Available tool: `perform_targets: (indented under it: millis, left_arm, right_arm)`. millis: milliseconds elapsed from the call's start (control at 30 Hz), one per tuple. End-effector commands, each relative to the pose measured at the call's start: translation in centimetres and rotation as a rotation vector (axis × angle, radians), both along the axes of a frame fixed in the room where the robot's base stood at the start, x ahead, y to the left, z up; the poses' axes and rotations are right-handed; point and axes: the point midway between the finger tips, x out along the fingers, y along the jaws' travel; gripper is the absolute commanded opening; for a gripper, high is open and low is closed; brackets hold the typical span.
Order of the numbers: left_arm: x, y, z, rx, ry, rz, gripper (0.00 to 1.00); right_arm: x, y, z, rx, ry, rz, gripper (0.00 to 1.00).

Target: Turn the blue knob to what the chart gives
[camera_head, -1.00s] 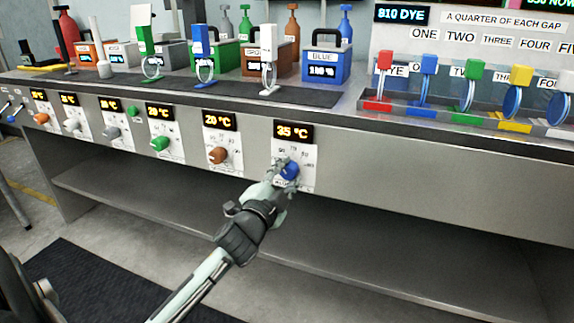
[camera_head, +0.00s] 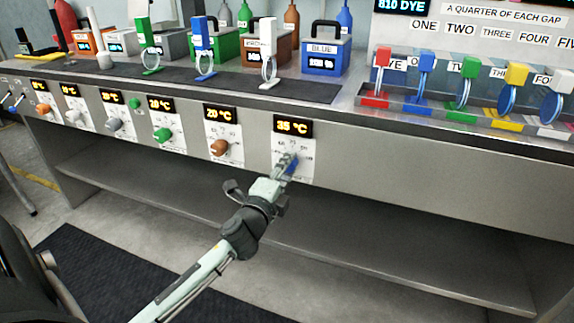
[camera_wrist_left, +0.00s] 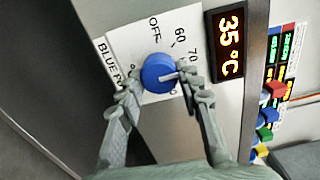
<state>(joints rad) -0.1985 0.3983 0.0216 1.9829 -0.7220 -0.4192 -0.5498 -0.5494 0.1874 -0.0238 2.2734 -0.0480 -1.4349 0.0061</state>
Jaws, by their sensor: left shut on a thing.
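The blue knob (camera_wrist_left: 157,71) sits on a white dial plate on the bench front, also seen in the head view (camera_head: 291,167). The plate shows OFF, 60 and 70 in the left wrist view; other marks are hidden by the fingers. A white pointer line on the knob points right and slightly up in that view. The display (camera_head: 293,126) above the knob reads 35 °C. My left gripper (camera_head: 286,164) is shut on the blue knob, one finger on each side of it in the left wrist view (camera_wrist_left: 158,92). My right gripper is not in view.
A blue canister (camera_head: 325,62) stands on the bench top. Coloured paddles (camera_head: 427,75) stand in a rack at right under a word board (camera_head: 488,22). An open lower shelf (camera_head: 330,220) lies below.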

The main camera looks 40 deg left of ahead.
Motion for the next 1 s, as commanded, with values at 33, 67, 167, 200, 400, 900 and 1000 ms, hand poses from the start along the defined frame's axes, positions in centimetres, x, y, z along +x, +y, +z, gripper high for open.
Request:
perform_targets:
  millis: [33,67,167,200,400,900,1000]
  left_arm:
    - [0.0,-0.04,-0.01,0.008,0.003,-0.001,0.06]
    - [0.0,-0.04,-0.02,0.01,0.004,-0.001,0.06]
    - [0.0,-0.05,-0.04,0.018,0.005,-0.001,0.06]
    - [0.0,-0.05,-0.05,0.019,0.006,-0.001,0.06]
    - [0.0,-0.04,-0.06,0.02,0.006,-0.001,0.06]
    - [0.0,-0.01,-0.02,0.019,0.005,0.0,0.56]
    - [-0.14,-0.04,-0.04,0.019,0.006,0.0,0.56]
  right_arm:
    - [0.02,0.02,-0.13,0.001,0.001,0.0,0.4]
    - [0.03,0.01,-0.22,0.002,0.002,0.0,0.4]
    - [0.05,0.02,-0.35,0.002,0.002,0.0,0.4]
    - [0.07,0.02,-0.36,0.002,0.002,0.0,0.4]
    - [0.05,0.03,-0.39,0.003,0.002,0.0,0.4]
    - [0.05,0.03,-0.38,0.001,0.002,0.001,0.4]
    - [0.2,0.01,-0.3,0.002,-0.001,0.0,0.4]
